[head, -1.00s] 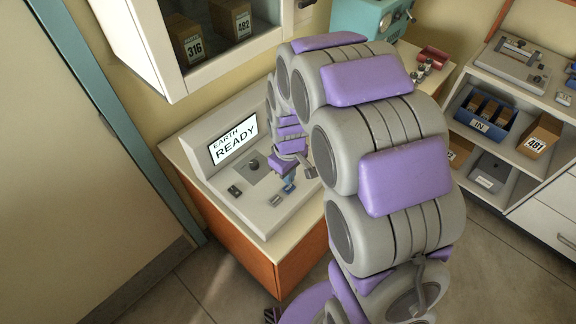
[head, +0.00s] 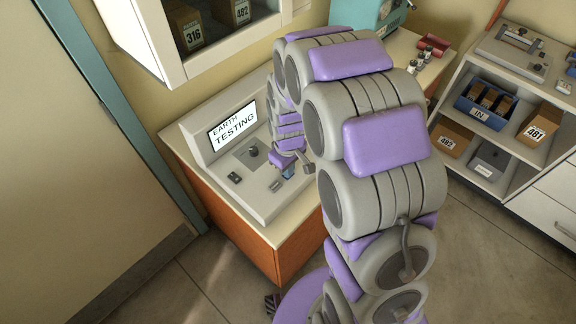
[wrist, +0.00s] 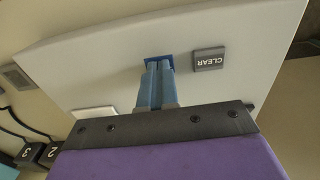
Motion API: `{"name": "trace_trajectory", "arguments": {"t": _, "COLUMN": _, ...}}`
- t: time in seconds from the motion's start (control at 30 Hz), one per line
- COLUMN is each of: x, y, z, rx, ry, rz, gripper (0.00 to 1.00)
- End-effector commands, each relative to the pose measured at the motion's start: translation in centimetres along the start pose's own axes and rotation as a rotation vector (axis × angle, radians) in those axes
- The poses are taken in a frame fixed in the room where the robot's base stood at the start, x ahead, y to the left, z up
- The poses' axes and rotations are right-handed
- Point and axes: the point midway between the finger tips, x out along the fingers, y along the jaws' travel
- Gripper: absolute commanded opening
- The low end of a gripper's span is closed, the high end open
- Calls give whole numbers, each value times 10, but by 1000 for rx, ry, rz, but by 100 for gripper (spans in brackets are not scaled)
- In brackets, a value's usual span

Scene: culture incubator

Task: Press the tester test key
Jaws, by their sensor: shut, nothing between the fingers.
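The tester (head: 262,190) is a light grey console on the orange-sided cabinet, and its screen (head: 232,125) reads "EARTH TESTING". My gripper (head: 289,173) is over the console's right part. In the wrist view my gripper (wrist: 157,66) is shut and empty, its two blue fingers together. Their tips meet a blue key (wrist: 160,58) on the console, which they mostly hide; its label cannot be seen. A grey key marked CLEAR (wrist: 208,60) sits beside it, apart from the fingers.
A black knob (head: 253,151) and a dark socket (head: 234,177) are on the console. Numbered leads (wrist: 40,154) show at the wrist view's lower left. A wall cabinet (head: 165,45) hangs above. Shelves with boxes (head: 538,132) stand at right. Open floor lies in front.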

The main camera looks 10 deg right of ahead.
Motion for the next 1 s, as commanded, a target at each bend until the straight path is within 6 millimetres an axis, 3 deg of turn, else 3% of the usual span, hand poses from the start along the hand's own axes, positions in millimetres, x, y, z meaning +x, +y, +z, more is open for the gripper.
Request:
{"name": "trace_trajectory", "arguments": {"t": 0.03, "x": 10, "y": -4, "z": 7, "rx": 1, "ry": -22, "rz": -13, "gripper": 0}}
{"name": "trace_trajectory", "arguments": {"t": 0.23, "x": 14, "y": -4, "z": 8, "rx": 1, "ry": -32, "rz": -19, "gripper": 0}}
{"name": "trace_trajectory", "arguments": {"t": 0.43, "x": 7, "y": -5, "z": 8, "rx": 1, "ry": -36, "rz": -22, "gripper": 0}}
{"name": "trace_trajectory", "arguments": {"t": 1.0, "x": -116, "y": -3, "z": -1, "rx": 2, "ry": 7, "rz": 5, "gripper": 0}}
